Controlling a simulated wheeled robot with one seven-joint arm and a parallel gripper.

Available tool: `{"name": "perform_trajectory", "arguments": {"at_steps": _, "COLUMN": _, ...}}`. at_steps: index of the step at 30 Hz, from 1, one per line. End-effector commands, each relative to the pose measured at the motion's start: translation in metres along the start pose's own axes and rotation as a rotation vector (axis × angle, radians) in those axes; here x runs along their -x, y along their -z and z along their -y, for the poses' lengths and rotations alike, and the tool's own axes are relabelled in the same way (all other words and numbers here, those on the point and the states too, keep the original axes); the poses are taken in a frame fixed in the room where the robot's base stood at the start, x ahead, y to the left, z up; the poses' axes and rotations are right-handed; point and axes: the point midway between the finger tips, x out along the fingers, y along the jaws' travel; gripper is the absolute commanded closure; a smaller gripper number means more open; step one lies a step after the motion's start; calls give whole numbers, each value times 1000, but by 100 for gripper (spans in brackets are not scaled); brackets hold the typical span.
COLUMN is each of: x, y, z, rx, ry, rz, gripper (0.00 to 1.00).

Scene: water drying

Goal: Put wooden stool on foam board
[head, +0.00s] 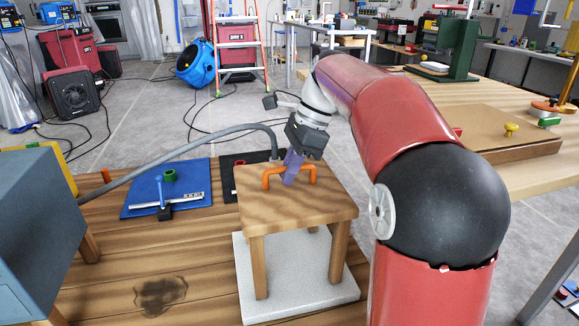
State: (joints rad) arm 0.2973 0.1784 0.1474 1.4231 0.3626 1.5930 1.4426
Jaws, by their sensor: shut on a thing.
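The wooden stool (320,208) has a square light-brown top and an orange handle (268,180) on it. It stands upright in the middle of the head view, over the pale grey foam board (252,302). The near legs show in front of the board's surface; I cannot tell whether their feet touch it. The back legs are partly hidden. My gripper (291,176) reaches down from above and is shut on the orange handle of the stool. The fingertips look purple and partly cover the handle's middle.
A blue mat (140,202) with a green ring and small tools lies at the left, beside a dark mat (228,160). A grey hose (180,160) arches behind the stool from a blue-grey machine (35,235).

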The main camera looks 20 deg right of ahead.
Motion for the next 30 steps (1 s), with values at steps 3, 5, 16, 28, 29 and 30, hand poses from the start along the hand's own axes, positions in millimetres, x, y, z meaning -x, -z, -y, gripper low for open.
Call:
{"name": "perform_trajectory", "arguments": {"at_steps": 3, "x": -1, "y": 0, "z": 0, "rx": 1, "ry": 3, "rz": 1, "gripper": 100}}
{"name": "perform_trajectory", "arguments": {"at_steps": 5, "x": -2, "y": 1, "z": 0, "rx": 0, "ry": -1, "rz": 0, "gripper": 81}}
{"name": "perform_trajectory", "arguments": {"at_steps": 16, "x": -2, "y": 1, "z": 0, "rx": -1, "ry": -1, "rz": 0, "gripper": 66}}
{"name": "perform_trajectory", "arguments": {"at_steps": 28, "x": 60, "y": -1, "z": 1, "rx": -1, "ry": 3, "rz": -1, "gripper": 66}}
{"name": "perform_trajectory", "arguments": {"at_steps": 29, "x": 66, "y": -1, "z": 1, "rx": -1, "ry": 3, "rz": -1, "gripper": 66}}
{"name": "perform_trajectory", "arguments": {"at_steps": 30, "x": 75, "y": -1, "z": 1, "rx": -1, "ry": 3, "rz": -1, "gripper": 66}}
